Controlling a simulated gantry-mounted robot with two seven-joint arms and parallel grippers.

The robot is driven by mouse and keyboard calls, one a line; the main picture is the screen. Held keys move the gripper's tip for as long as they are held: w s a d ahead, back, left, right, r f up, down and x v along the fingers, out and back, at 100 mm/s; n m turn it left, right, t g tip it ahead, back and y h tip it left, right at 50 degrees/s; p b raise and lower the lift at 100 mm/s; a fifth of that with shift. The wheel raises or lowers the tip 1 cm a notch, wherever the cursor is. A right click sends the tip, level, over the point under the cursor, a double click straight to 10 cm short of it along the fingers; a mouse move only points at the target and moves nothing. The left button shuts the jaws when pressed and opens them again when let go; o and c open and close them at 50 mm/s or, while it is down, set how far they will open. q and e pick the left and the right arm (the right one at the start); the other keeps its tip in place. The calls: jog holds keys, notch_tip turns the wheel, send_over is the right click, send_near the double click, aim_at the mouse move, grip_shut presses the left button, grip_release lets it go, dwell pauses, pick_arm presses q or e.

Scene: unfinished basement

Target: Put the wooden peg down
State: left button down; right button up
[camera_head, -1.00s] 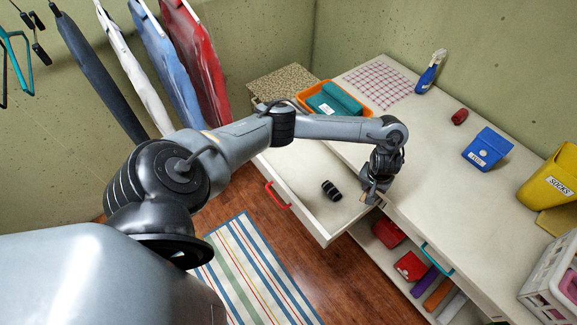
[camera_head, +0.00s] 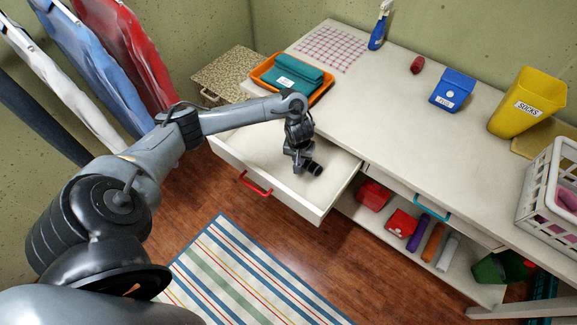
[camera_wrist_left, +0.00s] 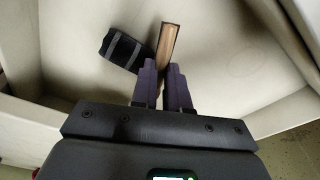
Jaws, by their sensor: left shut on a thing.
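The wooden peg (camera_wrist_left: 168,45) is a light brown stick between the fingers of my left gripper (camera_wrist_left: 163,88), seen in the left wrist view. The gripper is shut on it, and the peg sticks out beyond the fingertips. In the head view the left gripper (camera_head: 299,168) is low over the open drawer (camera_head: 262,152); I cannot make out the peg there. I cannot tell whether the peg touches the drawer floor. My right gripper is not in view.
A black roll with grey bands (camera_wrist_left: 122,48) lies in the drawer close beside the peg; it also shows in the head view (camera_head: 314,168). The drawer has a red handle (camera_head: 256,184). An orange tray (camera_head: 262,84) with teal cloth stands on the table behind.

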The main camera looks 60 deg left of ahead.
aim_at(289, 168)
pick_arm(q)
jog(key=s+a+f, duration=0.2)
jog(key=shift+s+a+f, duration=0.1)
jog(key=shift+s+a, duration=0.2)
jog(key=shift+a, duration=0.1)
jog(key=shift+f, duration=2)
jog(key=shift+f, duration=0.1)
jog(key=c, duration=1.1)
grip_release()
jog(key=shift+s+d+r+p, duration=0.2)
jog(key=shift+r+p, duration=0.05)
jog(key=shift+r, duration=1.75)
jog(key=shift+s+d+r+p, duration=0.2)
jog(key=shift+s+r+p, duration=0.1)
jog(key=shift+r, duration=1.75)
jog(key=shift+s+d+r+p, duration=0.15)
jog(key=shift+d+r+p, duration=0.1)
jog(key=shift+r, duration=1.75)
